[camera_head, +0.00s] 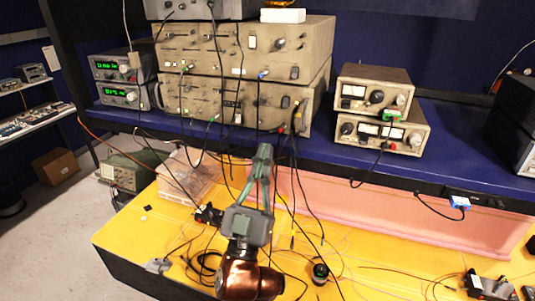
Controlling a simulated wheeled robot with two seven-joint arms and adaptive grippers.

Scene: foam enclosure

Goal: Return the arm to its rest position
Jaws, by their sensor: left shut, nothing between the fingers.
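My left gripper (264,152) is in the middle of the camera_head view, its arm coming up from the bottom edge. Its fingers point up and away, together and empty. They show in front of the blue shelf edge and the hanging cables; I cannot tell whether they touch a cable. My copper-coloured arm link is below it, over the yellow table (375,262). My right gripper is not in view.
Stacked beige instruments (240,105) and a smaller pair of meters (375,90) stand on the blue shelf (455,150). Many loose cables hang and lie around the gripper. A pink foam panel (400,215), a clear bin (190,178) and a small black cylinder (320,273) are near.

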